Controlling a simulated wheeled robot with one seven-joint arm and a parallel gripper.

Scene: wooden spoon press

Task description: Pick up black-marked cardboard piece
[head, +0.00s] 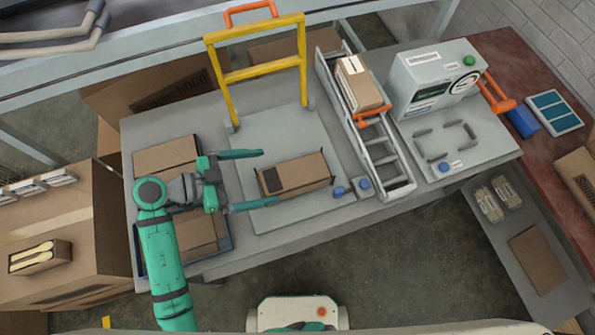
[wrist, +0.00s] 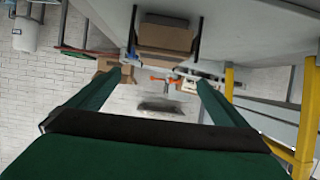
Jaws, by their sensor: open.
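The black-marked cardboard piece (head: 303,173) is a brown block lying on the grey plate in the middle of the table, with a dark square patch near its left end. My gripper (head: 269,178) is open and empty, reaching in from the left. In the head view its two teal fingertips appear above and below the left end of the piece; contact is not visible. In the wrist view the open fingers (wrist: 160,77) point toward a brown cardboard block (wrist: 165,38), which appears upside down beyond the tips. I cannot make out the black mark there.
Cardboard stacks (head: 165,155) lie on the table's left. A yellow frame (head: 262,72) stands behind the plate. The plate's front is clear.

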